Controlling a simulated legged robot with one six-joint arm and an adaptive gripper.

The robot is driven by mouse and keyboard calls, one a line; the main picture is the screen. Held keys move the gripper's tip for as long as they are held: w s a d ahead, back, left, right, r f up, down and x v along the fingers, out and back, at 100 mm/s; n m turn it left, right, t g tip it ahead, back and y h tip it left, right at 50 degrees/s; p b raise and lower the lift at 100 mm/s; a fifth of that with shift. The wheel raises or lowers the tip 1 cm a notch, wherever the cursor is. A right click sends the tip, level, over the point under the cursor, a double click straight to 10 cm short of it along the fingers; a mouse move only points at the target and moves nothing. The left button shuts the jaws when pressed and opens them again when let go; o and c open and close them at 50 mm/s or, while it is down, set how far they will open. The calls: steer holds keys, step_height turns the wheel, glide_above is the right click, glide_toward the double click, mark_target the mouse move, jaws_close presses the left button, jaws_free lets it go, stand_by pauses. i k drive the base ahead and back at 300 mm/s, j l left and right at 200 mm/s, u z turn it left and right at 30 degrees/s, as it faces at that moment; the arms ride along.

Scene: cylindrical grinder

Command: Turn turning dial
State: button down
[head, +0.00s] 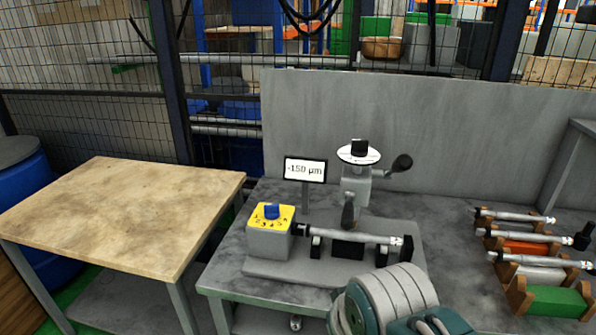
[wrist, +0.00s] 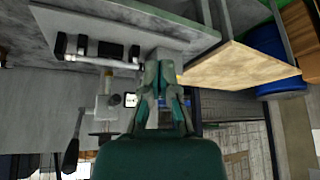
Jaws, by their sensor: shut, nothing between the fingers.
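A grey box with a yellow top (head: 282,220) carries a blue dial knob (head: 272,211) ringed by printed numbers, at the left end of the grinder. A second dial, a black knob on a white disc (head: 358,152), tops the grinder's grey post. A small display (head: 305,169) reads -150 µm. My gripper (wrist: 163,60) is shut and empty in the wrist view, which is upside down. In the head view only my arm shows at the bottom; the fingers are out of sight.
A shaft (head: 355,236) lies across the grinder's black supports. A black-knobbed handle (head: 401,164) sticks out beside the post. Racks with more shafts (head: 515,237) stand at right. The wooden table (head: 120,210) at left is bare. A grey panel (head: 430,130) and fence close the back.

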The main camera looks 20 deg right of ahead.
mark_target(271, 211)
steer(key=i+j+z, duration=0.55)
steer(key=i+j, duration=0.3)
steer(key=j, duration=0.1)
